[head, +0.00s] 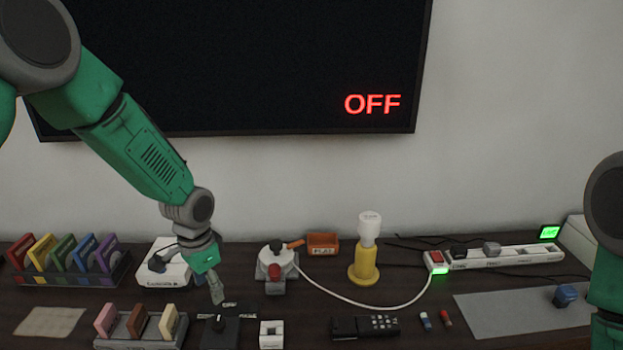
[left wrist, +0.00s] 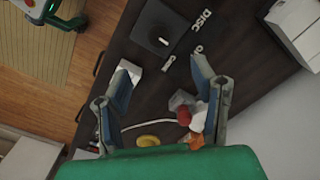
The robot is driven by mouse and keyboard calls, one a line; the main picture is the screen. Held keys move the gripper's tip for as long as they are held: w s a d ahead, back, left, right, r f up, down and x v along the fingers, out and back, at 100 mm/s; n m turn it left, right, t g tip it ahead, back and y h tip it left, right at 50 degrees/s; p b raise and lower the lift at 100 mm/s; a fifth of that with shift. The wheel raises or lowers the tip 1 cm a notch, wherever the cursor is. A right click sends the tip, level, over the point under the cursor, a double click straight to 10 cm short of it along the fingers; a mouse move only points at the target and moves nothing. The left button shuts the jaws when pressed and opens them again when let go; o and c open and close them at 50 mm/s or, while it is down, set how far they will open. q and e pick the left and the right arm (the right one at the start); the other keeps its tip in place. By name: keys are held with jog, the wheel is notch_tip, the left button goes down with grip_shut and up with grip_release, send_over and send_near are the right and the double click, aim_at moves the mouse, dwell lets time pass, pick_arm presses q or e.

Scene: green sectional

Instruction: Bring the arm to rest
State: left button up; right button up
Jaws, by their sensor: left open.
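My left arm (head: 140,150) comes in from the top left of the head view and reaches down to the table (head: 300,310). My left gripper (head: 216,292) is low over the table, just behind a black box with a knob (head: 220,332). In the left wrist view my left gripper (left wrist: 160,72) has its two fingers spread, with nothing held between them. The black box also shows in the left wrist view (left wrist: 150,30), beyond the fingertips. Part of my right arm (head: 606,270) shows at the right edge of the head view; its gripper is out of view.
A white device (head: 165,272) is left of my left gripper. A round-topped device with a red part (head: 276,264) and a yellow lamp-like stand (head: 364,262) are to its right. A rack of coloured frames (head: 65,265) stands far left. A screen reading OFF (head: 250,60) hangs behind.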

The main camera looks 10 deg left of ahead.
pick_arm(q)
jog(key=s+d+f+n+b, duration=0.2)
jog(key=s+d+f+b, duration=0.2)
jog(key=s+f, duration=0.95)
jog(key=s+f+n+b, duration=0.1)
jog(key=s+f, duration=0.3)
jog(key=s, duration=0.4)
jog(key=s+f+n+b, duration=0.2)
jog(key=s+f+b, duration=0.1)
jog(key=s, duration=0.5)
jog(key=shift+s+a+f+n+t, duration=0.25)
jog(key=shift+s+f+n+t, duration=0.05)
jog(key=shift+f, duration=0.25)
